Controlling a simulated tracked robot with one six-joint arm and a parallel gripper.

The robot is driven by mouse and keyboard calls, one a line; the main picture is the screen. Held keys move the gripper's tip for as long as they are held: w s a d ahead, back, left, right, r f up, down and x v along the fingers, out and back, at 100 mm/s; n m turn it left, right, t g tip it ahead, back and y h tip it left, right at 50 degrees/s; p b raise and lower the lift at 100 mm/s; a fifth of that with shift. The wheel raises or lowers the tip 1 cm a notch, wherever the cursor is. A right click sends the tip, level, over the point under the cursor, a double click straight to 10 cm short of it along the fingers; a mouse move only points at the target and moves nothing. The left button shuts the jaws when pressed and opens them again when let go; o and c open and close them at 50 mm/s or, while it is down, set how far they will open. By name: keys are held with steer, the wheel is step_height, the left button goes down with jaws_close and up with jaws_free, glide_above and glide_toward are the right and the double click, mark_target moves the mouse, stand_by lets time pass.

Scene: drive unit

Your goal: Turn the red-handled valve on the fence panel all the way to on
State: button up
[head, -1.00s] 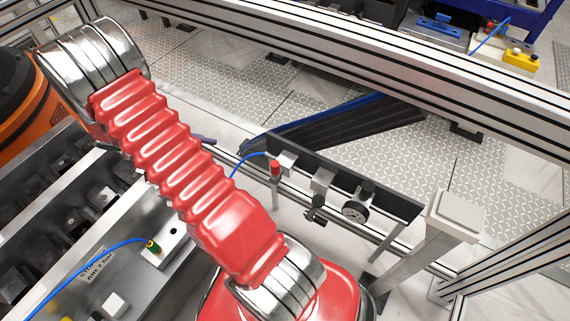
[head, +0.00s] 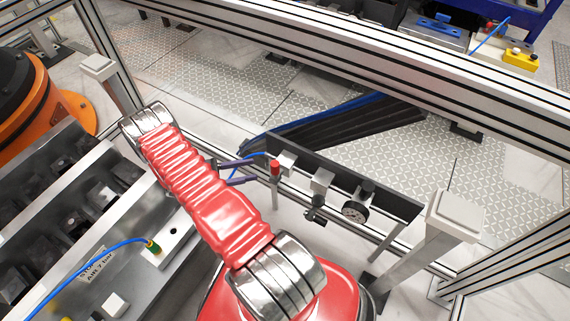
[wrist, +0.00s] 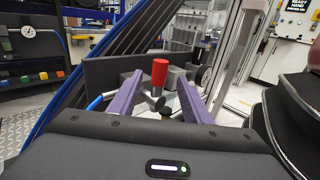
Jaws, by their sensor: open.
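The red valve handle (head: 275,168) stands upright at the left end of the dark fence panel (head: 398,205) in the head view. In the wrist view the red handle (wrist: 159,72) rises between and beyond my two purple fingertips, on a metal valve body (wrist: 174,79). My gripper (head: 240,171) is open and points at the valve from the left. It also shows in the wrist view (wrist: 160,91), with nothing between its fingers that it clearly touches. Whether a finger touches the handle cannot be told.
A blue hose (head: 255,156) runs to the valve's left side. A pressure gauge (head: 354,211) and a fitting (head: 319,196) sit along the panel to the right. A metal fence post (head: 437,222) stands right of it. A metal fixture (head: 140,225) lies at left.

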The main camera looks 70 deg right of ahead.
mark_target(275, 173)
steer(key=shift+s+d+f, duration=0.1)
steer(key=shift+s+f, duration=0.1)
steer(key=shift+f, duration=0.1)
steer(key=x, duration=1.3)
steer(key=shift+s+d+r, duration=0.15)
steer(key=shift+s+d, duration=0.1)
steer(key=shift+s, duration=0.05)
jaws_close()
stand_by(0.4)
